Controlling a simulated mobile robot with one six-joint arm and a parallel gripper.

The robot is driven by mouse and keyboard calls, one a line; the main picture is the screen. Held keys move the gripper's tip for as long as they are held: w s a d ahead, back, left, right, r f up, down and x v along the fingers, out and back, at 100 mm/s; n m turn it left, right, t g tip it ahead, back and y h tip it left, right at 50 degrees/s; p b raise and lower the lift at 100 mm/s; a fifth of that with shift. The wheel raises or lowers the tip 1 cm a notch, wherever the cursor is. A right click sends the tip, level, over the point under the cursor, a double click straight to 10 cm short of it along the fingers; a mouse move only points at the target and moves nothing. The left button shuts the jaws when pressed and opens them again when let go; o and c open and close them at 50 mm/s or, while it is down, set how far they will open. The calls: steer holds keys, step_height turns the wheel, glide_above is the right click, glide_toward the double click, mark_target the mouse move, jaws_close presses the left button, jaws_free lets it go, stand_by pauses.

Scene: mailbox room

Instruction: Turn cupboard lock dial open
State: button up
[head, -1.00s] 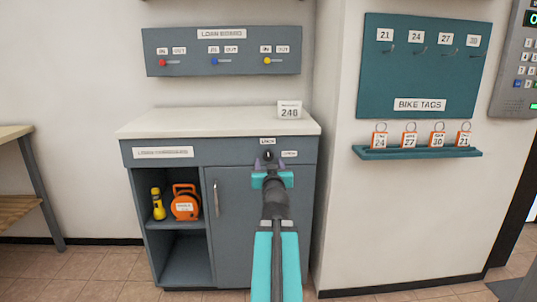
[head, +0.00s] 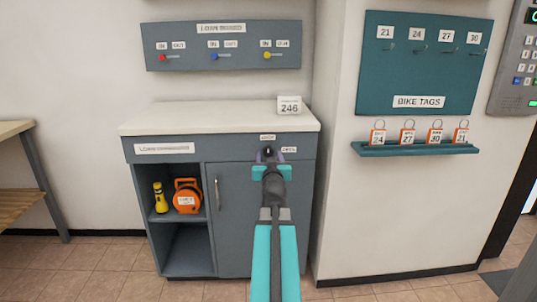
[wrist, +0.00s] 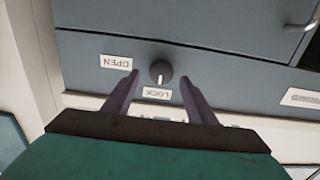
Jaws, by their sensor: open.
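The lock dial (wrist: 160,72) is a small dark round knob with a white pointer mark, on the grey drawer front of the cupboard (head: 240,215). In the wrist view its pointer aims at the LOCK label (wrist: 157,93). The OPEN label (wrist: 117,62) is to its left in that view. My gripper (wrist: 160,88) is open, its two purple fingers on either side of the dial with gaps, apparently not touching. In the head view the dial (head: 268,151) shows just beyond my gripper (head: 269,158).
The cupboard's closed door has a vertical handle (head: 217,194). An open shelf beside it holds a yellow torch (head: 160,198) and an orange reel (head: 187,196). A 246 card (head: 290,106) stands on the white top (head: 210,117). A tag shelf (head: 415,149) is at right.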

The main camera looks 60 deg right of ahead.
mark_target(268, 152)
steer(key=shift+x, duration=1.45)
steer(key=c, duration=0.9)
steer(key=shift+a, duration=0.2)
steer(key=shift+c, duration=0.7)
steer(key=shift+d, duration=0.2)
